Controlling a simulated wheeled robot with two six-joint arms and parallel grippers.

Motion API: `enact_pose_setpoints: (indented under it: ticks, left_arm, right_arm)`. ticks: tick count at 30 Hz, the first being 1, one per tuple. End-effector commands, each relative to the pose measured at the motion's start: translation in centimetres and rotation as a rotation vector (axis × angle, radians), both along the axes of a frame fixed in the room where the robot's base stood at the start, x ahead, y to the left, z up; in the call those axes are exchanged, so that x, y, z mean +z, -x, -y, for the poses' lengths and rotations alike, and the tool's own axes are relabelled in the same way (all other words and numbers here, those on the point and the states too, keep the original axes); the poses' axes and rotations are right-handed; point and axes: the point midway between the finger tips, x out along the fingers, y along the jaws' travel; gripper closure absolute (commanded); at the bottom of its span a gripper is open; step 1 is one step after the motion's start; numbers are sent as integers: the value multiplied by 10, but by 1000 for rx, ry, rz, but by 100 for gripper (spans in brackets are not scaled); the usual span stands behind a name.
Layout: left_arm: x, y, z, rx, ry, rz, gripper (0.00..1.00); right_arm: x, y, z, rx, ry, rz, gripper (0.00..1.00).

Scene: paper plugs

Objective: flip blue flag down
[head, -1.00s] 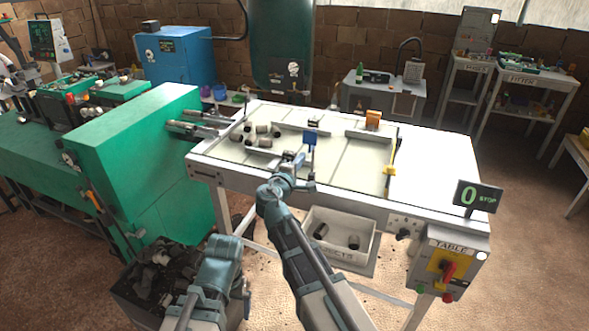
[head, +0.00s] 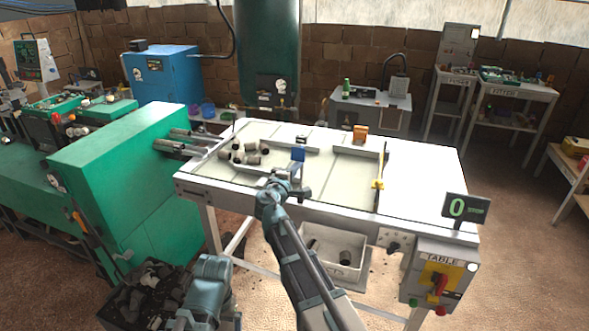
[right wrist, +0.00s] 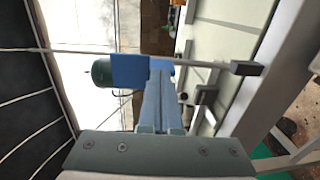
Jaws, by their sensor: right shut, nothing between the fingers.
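In the right wrist view the flag (right wrist: 130,71) sits on the rod, which ends in a dark block (right wrist: 246,68). My right gripper (head: 284,178) is at the table's front edge, just below and left of the flag. Its fingers (right wrist: 160,72) are shut and empty. Their tips overlap the flag's edge in the right wrist view; I cannot tell whether they touch it. My left arm shows at the lower left, but its gripper is not visible.
Several grey paper plugs (head: 253,159) lie on the table's left part. An orange block (head: 360,134) stands at the back and a yellow clamp (head: 378,184) on a bar at right. A bin (head: 322,238) with plugs is below. A green machine (head: 125,180) stands left.

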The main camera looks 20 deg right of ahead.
Motion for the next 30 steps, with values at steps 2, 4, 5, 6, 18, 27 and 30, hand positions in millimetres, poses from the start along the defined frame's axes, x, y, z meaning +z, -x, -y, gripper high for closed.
enact_pose_setpoints:
  ticks: [2,4,5,6,18,27,30]
  left_arm:
    - [12,0,0,0,0,0,3]
    - [23,0,0,0,0,0,3]
    - [29,0,0,0,0,0,3]
    - [37,0,0,0,0,0,3]
    - [121,0,0,-2,0,0,3]
    - [160,0,0,4,1,0,3]
    - [168,0,0,7,2,0,3]
  right_arm:
    - [7,-4,2,-2,-13,-19,100]
    - [12,-8,5,-3,-30,-45,100]
    - [14,-10,6,-3,-40,-58,100]
    - [16,-13,8,-4,-53,-78,100]
    - [29,-57,37,-6,-247,-364,100]
    - [21,-93,60,-4,-408,-602,100]
    - [15,-104,68,-4,-461,-680,100]
